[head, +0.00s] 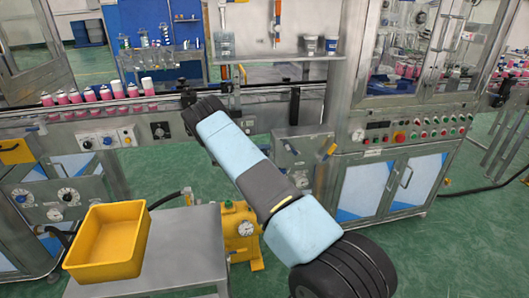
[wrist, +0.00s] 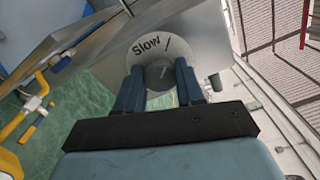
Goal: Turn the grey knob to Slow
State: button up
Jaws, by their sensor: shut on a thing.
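The grey knob (wrist: 160,73) sits at the centre of a round pale dial plate (wrist: 180,38) in the wrist view. The plate carries the word "Slow" and a dark line to the right of it. My gripper (wrist: 160,82) has its two blue fingers on either side of the knob and is shut on it. The fingers and the gripper body cover the lower part of the dial, and the knob's pointer is hard to make out. In the head view my arm reaches to the front of the conveyor line; the knob and fingertips are hidden behind it.
Pink and white cans (head: 90,95) stand on the conveyor. A panel with small knobs (head: 160,130) lies below it. A yellow bin (head: 107,242) stands on a grey table at left. Yellow-handled valves (wrist: 32,110) show at left in the wrist view.

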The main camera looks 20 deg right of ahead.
jog(key=o, duration=1)
jog(key=shift+f, duration=0.1)
jog(key=shift+o, duration=0.2)
jog(key=v, duration=1.4)
jog(key=shift+s+f, duration=0.1)
